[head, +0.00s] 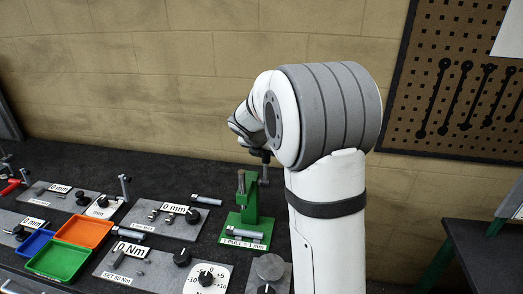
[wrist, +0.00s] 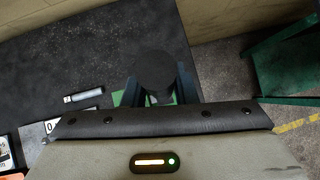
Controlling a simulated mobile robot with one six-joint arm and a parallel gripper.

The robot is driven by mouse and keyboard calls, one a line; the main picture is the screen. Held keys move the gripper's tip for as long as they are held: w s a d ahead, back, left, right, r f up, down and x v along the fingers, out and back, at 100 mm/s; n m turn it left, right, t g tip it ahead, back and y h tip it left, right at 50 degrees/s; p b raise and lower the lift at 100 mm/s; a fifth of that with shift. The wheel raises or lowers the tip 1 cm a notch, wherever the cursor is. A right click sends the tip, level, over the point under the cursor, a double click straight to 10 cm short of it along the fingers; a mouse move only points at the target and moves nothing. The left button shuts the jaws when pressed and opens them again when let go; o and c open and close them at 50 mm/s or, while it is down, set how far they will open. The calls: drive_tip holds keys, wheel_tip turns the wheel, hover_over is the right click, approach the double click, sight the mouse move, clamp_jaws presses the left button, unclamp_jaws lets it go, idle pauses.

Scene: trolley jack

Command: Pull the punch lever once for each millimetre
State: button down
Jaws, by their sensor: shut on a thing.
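The green punch press (head: 250,212) stands on the dark bench in the head view, left of my arm. A label on its base reads "1 PULL = 1 mm" (head: 244,233), and a silver cylindrical piece (head: 246,234) lies at its front. My gripper (head: 262,155) is above and just right of the press, largely hidden behind my arm. In the wrist view, a dark round knob (wrist: 155,70) sits between the two fingers. My gripper is shut on it; it appears to be the punch lever's end. A bit of green shows below it.
Plates with "0 mm" displays (head: 173,208) and a "0 Nm" display (head: 130,236) lie to the left. Orange (head: 84,231) and green trays are beside them. A dial plate (head: 207,280) is in front. A green-framed table stands at the right, past a floor gap.

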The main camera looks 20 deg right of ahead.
drive_tip(key=shift+w+d+f+g+y, duration=0.2)
drive_tip(key=shift+w+d+g+y, duration=0.3)
drive_tip(key=shift+w+g, duration=0.25)
drive_tip(key=c, duration=1.2)
unclamp_jaws()
drive_tip(key=shift+o, duration=0.2)
drive_tip(key=b+v, duration=0.1)
drive_tip(key=v, duration=0.6)
drive_tip(key=shift+a+r+b, duration=0.15)
drive_tip(key=shift+r+b, duration=0.2)
drive_tip(key=shift+b, duration=0.05)
